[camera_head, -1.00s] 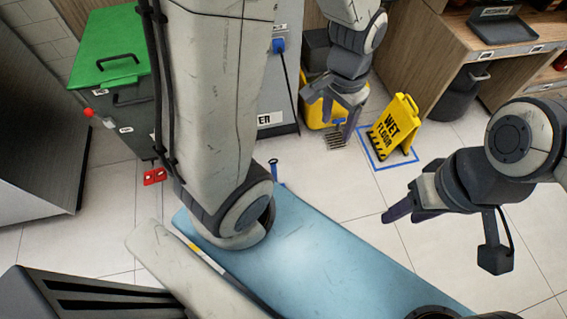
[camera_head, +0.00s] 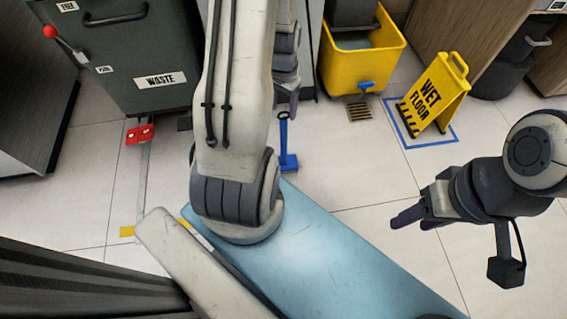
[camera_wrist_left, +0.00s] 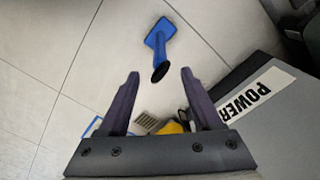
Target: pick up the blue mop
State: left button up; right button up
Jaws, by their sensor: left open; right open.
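The blue mop (camera_head: 284,145) is small, with a flat blue head on the tiled floor, a short upright handle and a dark round end. In the left wrist view the mop (camera_wrist_left: 160,42) lies beyond and between my open fingers, with its dark handle end nearest them. My left gripper (camera_wrist_left: 160,73) is open with nothing between the fingers. In the head view my left gripper (camera_head: 290,102) is above and beside the mop's top, partly hidden by my arm. My right gripper (camera_head: 405,218) is empty, over the floor at right, away from the mop.
A yellow bucket (camera_head: 385,55) stands behind the mop, beside a floor drain (camera_head: 360,111). A yellow wet floor sign (camera_head: 436,95) stands in a blue square. A dark waste bin (camera_head: 150,70) and red pedal (camera_head: 140,134) are at left. A grey POWER cabinet (camera_wrist_left: 280,115) is close by in the wrist view.

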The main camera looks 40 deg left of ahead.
aim_at(284, 126)
pick_arm(q)
notch_tip(284, 126, down, 5)
jog(key=shift+r+b, duration=0.2)
jog(key=shift+b, duration=1)
notch_tip(284, 126, down, 5)
jog(key=b, duration=0.4)
jog(key=shift+w+b, duration=0.15)
jog(key=shift+b, duration=0.15)
jog(key=shift+r, duration=0.1)
grip_shut()
